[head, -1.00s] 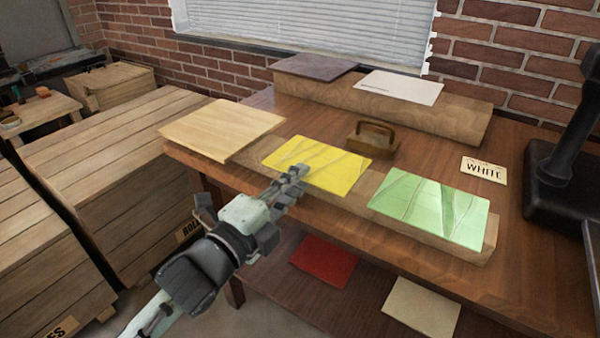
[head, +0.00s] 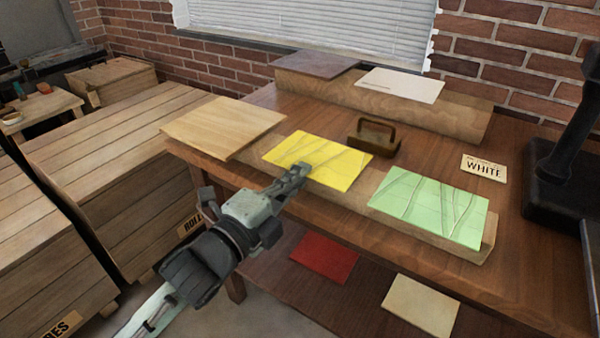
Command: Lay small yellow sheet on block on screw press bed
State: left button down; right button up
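The yellow sheet (head: 325,158), marked with thin lines, lies flat near the front of the bench, on a low wooden riser (head: 355,208). My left gripper (head: 299,173) reaches in from the lower left, with its fingertips at the sheet's near edge, overlapping it in the picture. Whether the fingers are open or closed on the edge cannot be told. No block on a screw press bed can be made out. My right gripper is out of view.
A green sheet (head: 430,205) lies right of the yellow one, a pale wooden board (head: 222,127) left. Behind are a brown handled tool (head: 374,138) and a WHITE sign (head: 483,168). A black stand (head: 562,175) is at right. Red (head: 324,258) and cream (head: 422,305) sheets lie on the lower shelf.

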pick_arm(q)
notch_tip(320, 180, up, 2)
jog(key=shift+r, duration=0.25)
jog(key=shift+f, duration=0.1)
